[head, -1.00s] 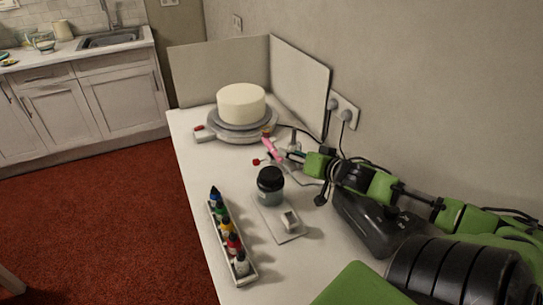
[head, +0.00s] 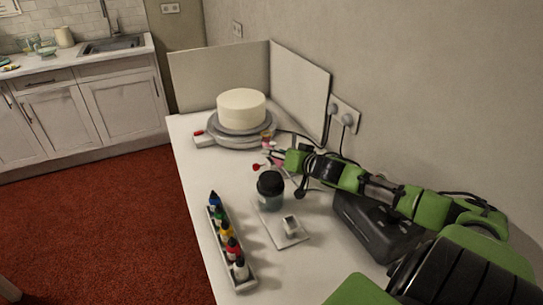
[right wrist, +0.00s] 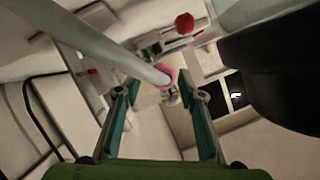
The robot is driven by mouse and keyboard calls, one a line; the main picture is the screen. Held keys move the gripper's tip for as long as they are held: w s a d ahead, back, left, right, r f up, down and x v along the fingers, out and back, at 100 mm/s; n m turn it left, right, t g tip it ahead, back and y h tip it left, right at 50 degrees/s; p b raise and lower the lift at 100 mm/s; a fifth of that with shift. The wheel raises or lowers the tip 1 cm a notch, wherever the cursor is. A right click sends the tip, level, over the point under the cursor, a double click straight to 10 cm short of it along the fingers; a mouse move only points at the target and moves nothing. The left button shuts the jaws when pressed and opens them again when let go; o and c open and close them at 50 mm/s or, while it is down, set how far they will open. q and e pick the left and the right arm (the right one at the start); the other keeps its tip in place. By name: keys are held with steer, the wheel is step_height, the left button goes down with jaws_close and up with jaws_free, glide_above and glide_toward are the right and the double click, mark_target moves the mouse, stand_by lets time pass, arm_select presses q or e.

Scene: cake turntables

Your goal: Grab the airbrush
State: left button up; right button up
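A pink part that appears to be the airbrush (right wrist: 171,74) shows in the right wrist view, beyond and between my fingertips, beside the end of a thick pale tube. In the head view, a small bit of pink (head: 267,147) shows behind my right gripper (head: 275,158), just in front of the turntable; the rest is hidden. In the right wrist view my right gripper (right wrist: 160,92) is open, with its teal-padded fingers apart. I cannot see contact with the pink part. My left gripper is not in view.
A white cake (head: 241,108) stands on a grey turntable (head: 272,128) between upright panels (head: 300,85). A lidded jar (head: 270,190) on a plate, a tray (head: 247,284) of several colour bottles and a black machine (head: 375,232) stand nearer.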

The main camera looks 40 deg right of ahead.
steer(key=shift+x, duration=2.35)
steer(key=shift+r, duration=0.15)
jaws_close()
